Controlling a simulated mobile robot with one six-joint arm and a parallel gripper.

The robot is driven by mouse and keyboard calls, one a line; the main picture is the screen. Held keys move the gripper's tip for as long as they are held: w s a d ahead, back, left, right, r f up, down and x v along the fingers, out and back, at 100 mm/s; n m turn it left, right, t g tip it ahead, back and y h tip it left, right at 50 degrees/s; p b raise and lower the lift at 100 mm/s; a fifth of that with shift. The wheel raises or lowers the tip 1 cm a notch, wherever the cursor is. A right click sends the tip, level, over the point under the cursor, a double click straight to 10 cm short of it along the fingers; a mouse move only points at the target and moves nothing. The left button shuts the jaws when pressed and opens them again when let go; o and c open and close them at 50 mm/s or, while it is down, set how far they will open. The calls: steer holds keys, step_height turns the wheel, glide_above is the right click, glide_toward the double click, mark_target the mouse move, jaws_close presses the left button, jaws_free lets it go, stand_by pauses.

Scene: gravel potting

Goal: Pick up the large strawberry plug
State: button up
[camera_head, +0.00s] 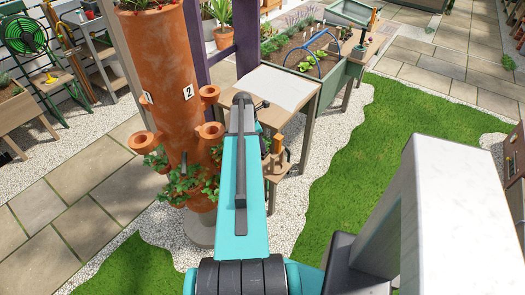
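The large strawberry plug cannot be picked out for certain. Some green leaves (264,143) show just right of my arm, beside the small wooden table, partly hidden by the arm. Leafy plants (183,184) grow from the lower pockets of a tall terracotta tower (165,75), left of my arm. My teal arm reaches forward from the bottom middle, and its dark far end lies over the left edge of the table. My gripper's fingers cannot be made out there, and neither can anything held in them.
The tower has several cup-like pockets and a "2" label (188,92); some pockets look empty. A small table (288,88) with a pale top stands close right of my arm. A raised planter (310,50) is behind it. Grass (375,150) lies open to the right.

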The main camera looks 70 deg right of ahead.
steer(key=shift+x, duration=1.5)
steer(key=c, duration=0.7)
